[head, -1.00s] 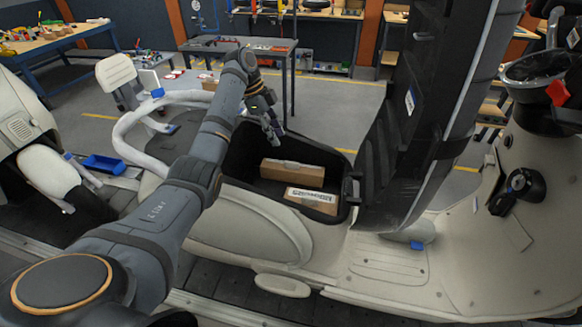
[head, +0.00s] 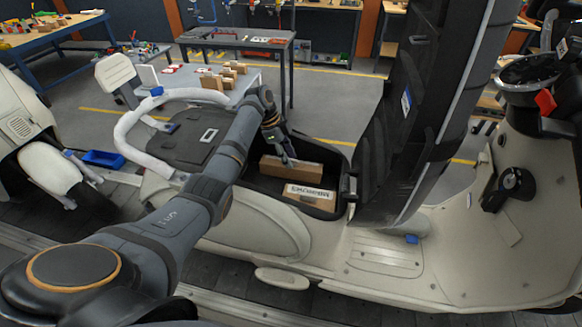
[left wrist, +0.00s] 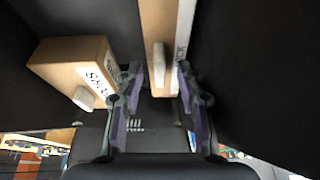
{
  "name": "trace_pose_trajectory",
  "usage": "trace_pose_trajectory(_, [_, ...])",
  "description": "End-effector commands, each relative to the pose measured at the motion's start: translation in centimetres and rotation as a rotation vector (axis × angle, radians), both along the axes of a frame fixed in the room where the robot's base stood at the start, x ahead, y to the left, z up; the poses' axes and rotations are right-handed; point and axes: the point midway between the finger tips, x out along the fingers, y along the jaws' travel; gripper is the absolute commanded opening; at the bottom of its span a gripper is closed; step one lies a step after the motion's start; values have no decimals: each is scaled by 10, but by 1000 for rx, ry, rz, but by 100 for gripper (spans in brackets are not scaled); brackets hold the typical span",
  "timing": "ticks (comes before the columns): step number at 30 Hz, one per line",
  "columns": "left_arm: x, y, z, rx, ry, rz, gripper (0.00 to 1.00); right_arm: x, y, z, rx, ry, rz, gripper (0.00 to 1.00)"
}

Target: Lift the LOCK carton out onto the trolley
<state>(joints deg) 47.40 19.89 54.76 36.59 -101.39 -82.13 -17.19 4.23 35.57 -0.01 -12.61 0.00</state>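The LOCK carton (head: 293,168) is a long brown box in the dark under-seat bin (head: 254,188) of the cream scooter. In the left wrist view the LOCK carton (left wrist: 158,25) has a white label strip and a pale tab on it. My left gripper (head: 287,158) reaches down into the bin over this carton. In the left wrist view the left gripper (left wrist: 158,78) is open, with one finger on each side of the carton's end; contact cannot be told. A grey surface (head: 243,82) behind the scooter, possibly the trolley, bears several small brown boxes. My right gripper is out of view.
A second brown carton (head: 309,197) with a printed white label lies in front of the LOCK carton. The raised black seat (head: 398,120) stands close on the right. A pale grab rail (head: 127,128) curves at the left.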

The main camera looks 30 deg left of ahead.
Motion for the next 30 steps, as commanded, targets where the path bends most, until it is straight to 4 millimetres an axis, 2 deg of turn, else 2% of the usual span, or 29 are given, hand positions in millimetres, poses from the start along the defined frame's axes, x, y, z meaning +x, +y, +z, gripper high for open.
trace_pose_trajectory(3, [0,0,0,0,0,0,36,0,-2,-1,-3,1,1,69])
trace_pose_trajectory(11, [0,0,0,0,0,0,1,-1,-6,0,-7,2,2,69])
trace_pose_trajectory(25, [0,0,0,0,0,-1,0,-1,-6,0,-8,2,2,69])
trace_pose_trajectory(30, [1,0,5,0,-3,-1,0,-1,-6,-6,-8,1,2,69])
